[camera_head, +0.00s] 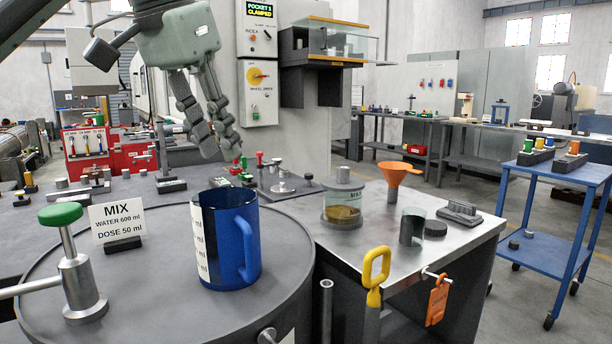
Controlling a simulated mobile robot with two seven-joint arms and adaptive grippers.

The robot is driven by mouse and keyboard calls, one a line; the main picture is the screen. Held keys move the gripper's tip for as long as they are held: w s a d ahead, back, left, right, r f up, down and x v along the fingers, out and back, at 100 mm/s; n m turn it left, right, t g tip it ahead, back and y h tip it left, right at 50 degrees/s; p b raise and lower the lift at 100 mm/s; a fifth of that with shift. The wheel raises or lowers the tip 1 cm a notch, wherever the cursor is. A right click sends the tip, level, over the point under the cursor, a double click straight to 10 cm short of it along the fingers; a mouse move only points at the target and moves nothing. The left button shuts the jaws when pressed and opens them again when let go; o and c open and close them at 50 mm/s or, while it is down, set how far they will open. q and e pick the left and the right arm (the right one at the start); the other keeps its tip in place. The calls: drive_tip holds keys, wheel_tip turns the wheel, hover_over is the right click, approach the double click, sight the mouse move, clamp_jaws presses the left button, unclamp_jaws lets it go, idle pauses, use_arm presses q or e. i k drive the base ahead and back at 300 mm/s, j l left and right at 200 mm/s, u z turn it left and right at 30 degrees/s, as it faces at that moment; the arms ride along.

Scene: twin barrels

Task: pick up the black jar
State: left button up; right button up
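A small dark, glassy cylinder (412,227), the closest match to a black jar, stands upright on the right-hand steel-topped bench. A low black disc (435,229), like a lid, lies just right of it. My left gripper (222,152) hangs at upper left centre, fingers pointing down, with a gap between them and nothing held. It is above and behind the blue mug, well to the left of the dark jar and apart from it. My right gripper is not in view.
A blue mug (228,240) and a green-topped valve (75,265) stand on the round drum top (170,300). Near the dark jar are a lidded glass jar (343,205), an orange funnel (396,178) and a grey block (460,213). A yellow hook handle (376,272) rises at the bench's front.

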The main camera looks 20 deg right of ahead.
sight(413, 221)
drive_tip(key=k+l, duration=0.75)
drive_tip(key=l, duration=0.25)
drive_tip(key=k+l, duration=0.4)
drive_tip(key=l, duration=0.05)
